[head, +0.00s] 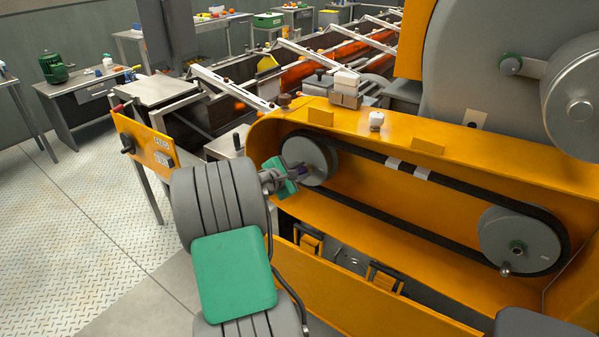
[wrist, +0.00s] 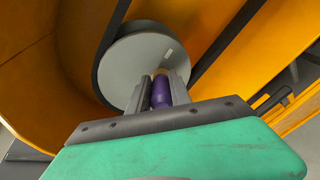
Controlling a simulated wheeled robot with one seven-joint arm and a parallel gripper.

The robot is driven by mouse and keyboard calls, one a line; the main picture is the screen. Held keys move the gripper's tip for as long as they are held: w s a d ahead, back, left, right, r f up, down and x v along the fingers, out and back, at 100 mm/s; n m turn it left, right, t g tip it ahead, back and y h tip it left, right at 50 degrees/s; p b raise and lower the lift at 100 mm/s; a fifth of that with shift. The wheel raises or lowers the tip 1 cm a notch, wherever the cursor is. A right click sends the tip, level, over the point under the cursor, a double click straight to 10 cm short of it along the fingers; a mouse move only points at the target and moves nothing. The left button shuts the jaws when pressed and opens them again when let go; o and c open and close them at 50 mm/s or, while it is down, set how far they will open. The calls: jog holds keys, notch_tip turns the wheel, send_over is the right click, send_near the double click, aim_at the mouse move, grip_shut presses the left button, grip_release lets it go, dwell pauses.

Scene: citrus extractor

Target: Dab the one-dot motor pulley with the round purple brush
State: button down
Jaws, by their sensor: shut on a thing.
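My gripper (head: 297,175) is shut on a purple brush (head: 302,171). In the wrist view my gripper (wrist: 161,92) holds the round purple brush (wrist: 161,94) between its fingers, with its tan tip pointing at a grey pulley (wrist: 140,66). One small pale mark shows on that pulley's face; I cannot tell whether it is a dot. In the head view this left pulley (head: 318,158) sits inside the yellow housing, partly behind my gripper. The brush tip is at or very near the pulley's lower face; contact is unclear. Another grey pulley (head: 518,240) sits at the right, its pale marks too small to read.
A black belt (head: 455,187) runs around both pulleys in the open yellow housing (head: 365,120). The housing's walls and lower ledge are close around my gripper.

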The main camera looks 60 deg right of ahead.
jog(key=shift+d, duration=0.35)
jog(key=shift+p, duration=1.15)
jog(key=shift+r+p, duration=0.6)
jog(key=shift+p, duration=0.05)
jog(key=shift+s+p, duration=0.95)
jog(key=shift+s, duration=1.1)
jog(key=shift+w+f, duration=0.1)
jog(key=shift+w, duration=2)
